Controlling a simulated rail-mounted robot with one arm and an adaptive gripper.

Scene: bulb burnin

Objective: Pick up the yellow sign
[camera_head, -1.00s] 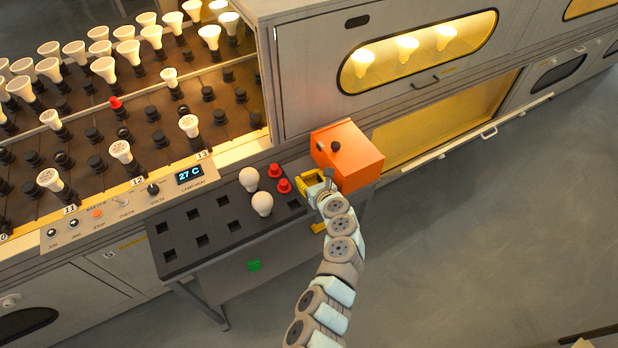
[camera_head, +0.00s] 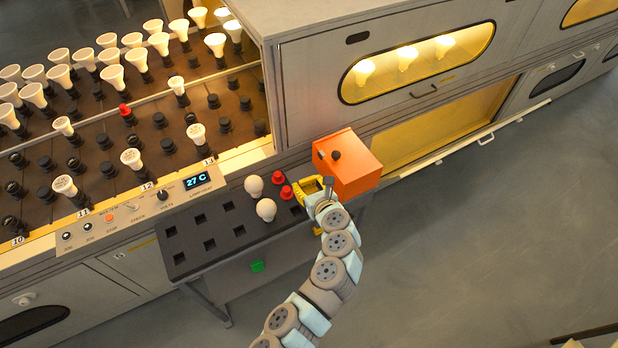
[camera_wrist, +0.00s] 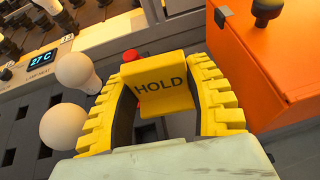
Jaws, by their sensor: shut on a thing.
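The yellow sign (camera_wrist: 165,88), a small plate lettered HOLD, stands between the two yellow ribbed fingers of my gripper (camera_wrist: 163,100) in the wrist view. My gripper is shut on it. In the head view my gripper (camera_head: 314,200) is at the right end of the dark tray, just in front of the orange box. The sign is too small there to tell apart from the yellow fingers.
The orange box (camera_head: 347,165) with a dark knob stands close to my gripper. The dark socketed tray (camera_head: 190,255) holds two white bulbs (camera_head: 266,210) and two red pieces (camera_head: 286,192) just left of it. A bulb rack (camera_head: 150,170) is behind.

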